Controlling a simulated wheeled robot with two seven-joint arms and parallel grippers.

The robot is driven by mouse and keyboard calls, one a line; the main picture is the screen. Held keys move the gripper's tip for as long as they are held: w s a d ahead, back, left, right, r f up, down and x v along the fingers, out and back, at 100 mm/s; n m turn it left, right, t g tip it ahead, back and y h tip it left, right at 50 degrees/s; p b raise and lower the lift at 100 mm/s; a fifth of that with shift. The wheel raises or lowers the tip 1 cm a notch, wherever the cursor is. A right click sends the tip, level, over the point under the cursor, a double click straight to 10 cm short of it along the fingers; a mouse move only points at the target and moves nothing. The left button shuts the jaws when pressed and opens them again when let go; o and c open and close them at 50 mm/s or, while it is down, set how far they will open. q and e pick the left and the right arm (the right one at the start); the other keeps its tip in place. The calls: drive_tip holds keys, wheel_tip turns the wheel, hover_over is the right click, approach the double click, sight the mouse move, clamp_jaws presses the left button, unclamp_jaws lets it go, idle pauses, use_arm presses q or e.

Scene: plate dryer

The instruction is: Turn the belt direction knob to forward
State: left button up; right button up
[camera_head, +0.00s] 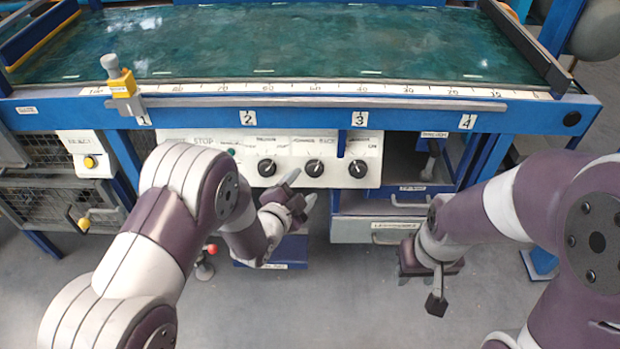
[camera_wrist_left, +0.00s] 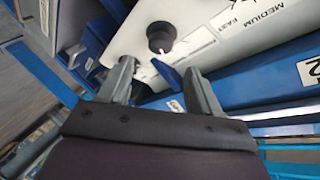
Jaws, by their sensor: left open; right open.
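The white control panel (camera_head: 291,150) carries three black knobs in a row. The middle knob (camera_head: 315,168) sits below a label ending in BACK; the label left of it is hard to read. My left gripper (camera_head: 301,190) is open, with its fingertips just in front of and below the middle knob. In the left wrist view one black knob (camera_wrist_left: 160,37) stands beyond the open fingers, apart from them. My right gripper (camera_head: 420,285) is open and empty, low at the right.
The left knob (camera_head: 267,168) and right knob (camera_head: 358,169) flank the middle one closely. A blue upright bar (camera_head: 342,145) stands between the middle and right knobs. Grey drawers (camera_head: 350,230) lie below right. The blue bench frame (camera_head: 415,117) overhangs the panel.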

sight(315, 171)
use_arm(q)
drive_tip(key=b+x, duration=0.1)
drive_tip(key=x, duration=0.4)
drive_tip(key=shift+w+d+f, duration=0.1)
drive_tip(key=shift+w+f, duration=0.15)
drive_tip(key=shift+w+d+b, duration=0.2)
drive_tip(key=shift+w+b, duration=0.1)
drive_tip(key=shift+w, duration=0.25)
drive_tip(key=c, duration=1)
